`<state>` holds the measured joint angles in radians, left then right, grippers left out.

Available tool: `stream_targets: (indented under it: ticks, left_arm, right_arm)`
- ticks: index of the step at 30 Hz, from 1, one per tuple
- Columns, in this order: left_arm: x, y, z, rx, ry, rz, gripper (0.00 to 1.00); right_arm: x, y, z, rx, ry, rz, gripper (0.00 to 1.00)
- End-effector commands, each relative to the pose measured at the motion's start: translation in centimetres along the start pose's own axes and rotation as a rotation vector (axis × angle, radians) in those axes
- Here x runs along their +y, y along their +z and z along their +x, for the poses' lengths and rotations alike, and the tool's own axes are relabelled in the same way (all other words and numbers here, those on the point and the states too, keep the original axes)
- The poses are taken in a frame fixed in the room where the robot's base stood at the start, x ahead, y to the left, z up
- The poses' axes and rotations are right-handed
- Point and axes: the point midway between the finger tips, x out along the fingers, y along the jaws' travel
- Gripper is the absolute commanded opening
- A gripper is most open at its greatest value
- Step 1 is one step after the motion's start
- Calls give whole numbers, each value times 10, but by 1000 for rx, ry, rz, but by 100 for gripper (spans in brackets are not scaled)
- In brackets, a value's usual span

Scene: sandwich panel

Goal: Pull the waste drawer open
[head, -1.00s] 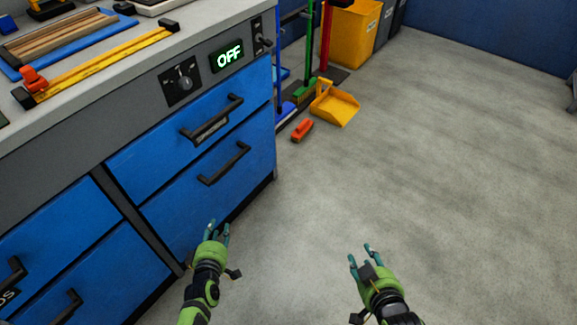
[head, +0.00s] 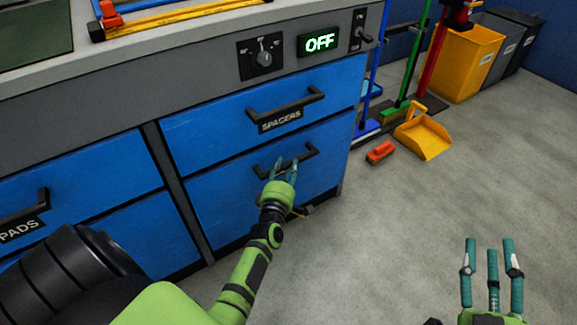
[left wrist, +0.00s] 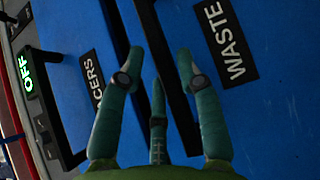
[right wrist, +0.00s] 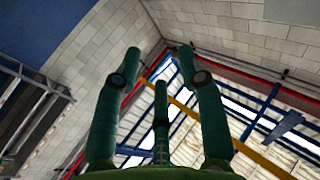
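The waste drawer (head: 225,200) is the blue lower drawer under the spacers drawer, and it looks shut. Its dark bar handle (head: 308,154) is partly hidden by my left gripper (head: 284,167). The WASTE label (left wrist: 225,42) shows in the left wrist view. There the fingers of my left gripper (left wrist: 158,75) are spread apart, with the dark handle bar (left wrist: 150,30) passing between them. I cannot tell whether they touch it. My right gripper (head: 492,250) is open and empty over the floor at lower right; its spread fingers also show in the right wrist view (right wrist: 160,75).
The spacers drawer (head: 215,130) with its own handle (head: 262,115) is just above. A pads drawer (head: 90,175) is to the left. A yellow dustpan (head: 425,137), an orange brush (head: 380,152) and bins (head: 465,60) stand right of the cabinet.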

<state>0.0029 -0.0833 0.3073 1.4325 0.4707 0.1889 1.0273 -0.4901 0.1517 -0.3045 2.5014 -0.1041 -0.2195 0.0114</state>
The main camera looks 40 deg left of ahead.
Motion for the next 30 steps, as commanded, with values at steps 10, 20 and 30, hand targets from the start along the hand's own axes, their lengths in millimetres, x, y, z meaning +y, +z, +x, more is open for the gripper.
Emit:
stream_targets:
  ticks: [10,20,30]
  left_arm:
    - [-1,0,19,0,-1,0,35]
    - [0,0,20,0,-1,1,23]
    - [0,1,19,-1,-2,2,0]
  right_arm:
    - [-9,-37,-4,198,-21,-2,40]
    - [-10,-40,-4,209,-22,-1,40]
    - [-9,-39,-4,202,-22,-1,40]
